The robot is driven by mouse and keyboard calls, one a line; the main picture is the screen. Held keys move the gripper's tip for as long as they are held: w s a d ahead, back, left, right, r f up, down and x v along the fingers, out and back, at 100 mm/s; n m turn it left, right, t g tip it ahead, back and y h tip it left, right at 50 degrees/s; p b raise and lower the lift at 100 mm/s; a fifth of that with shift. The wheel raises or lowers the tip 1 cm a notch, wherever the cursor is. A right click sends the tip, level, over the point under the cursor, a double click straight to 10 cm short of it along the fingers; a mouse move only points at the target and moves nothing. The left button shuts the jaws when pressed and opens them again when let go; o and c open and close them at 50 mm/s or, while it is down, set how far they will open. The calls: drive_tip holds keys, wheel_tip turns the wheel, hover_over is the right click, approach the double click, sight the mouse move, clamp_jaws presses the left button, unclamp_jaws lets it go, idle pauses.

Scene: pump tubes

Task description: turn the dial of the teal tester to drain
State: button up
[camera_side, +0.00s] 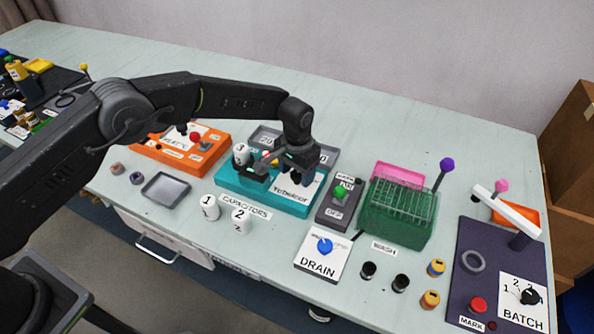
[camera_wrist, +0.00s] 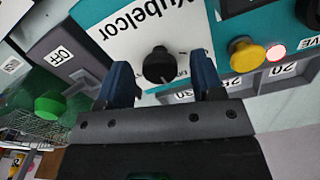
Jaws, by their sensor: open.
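The teal tester (camera_side: 232,181) stands mid-table in the side view, with a white name plate on top. In the wrist view its white face (camera_wrist: 125,30) carries a round black dial (camera_wrist: 158,66) with a pale pointer mark. My gripper (camera_wrist: 162,75) is open, its two blue fingers on either side of the dial and apart from it in the picture; I cannot tell the height gap. In the side view my gripper (camera_side: 293,170) is over the tester's right part and hides the dial. The small print around the dial is unreadable.
A yellow button (camera_wrist: 243,54) and a lit red lamp (camera_wrist: 277,50) are beside the dial on the tester. A white cylinder marked 3 (camera_side: 240,154) stands at the tester's left. A grey switch box (camera_side: 338,203), a white DRAIN box (camera_side: 322,262) and a green rack (camera_side: 398,215) are to the right.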

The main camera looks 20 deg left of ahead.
wheel_tip(320, 180, up, 14)
idle(0.4)
idle(0.4)
wheel_tip(320, 180, up, 9)
drive_tip(key=t, duration=0.1)
hover_over(297, 173)
drive_tip(key=s+a, duration=0.3)
drive_tip(key=a, duration=0.2)
drive_tip(key=s+a+r+n+t, duration=0.1)
drive_tip(key=s+a+r+t, duration=0.1)
drive_tip(key=s+a+r, duration=0.65)
drive_tip(key=s+a+f+n+t, duration=0.1)
drive_tip(key=s+a, duration=0.2)
drive_tip(key=s, duration=0.8)
drive_tip(key=s+a+f+n+t, duration=0.1)
drive_tip(key=s+a, duration=0.3)
drive_tip(key=s, duration=0.7)
drive_tip(key=shift+s+a+f+t, duration=0.2)
drive_tip(key=shift+f+t, duration=0.1)
drive_tip(key=shift+f, duration=0.2)
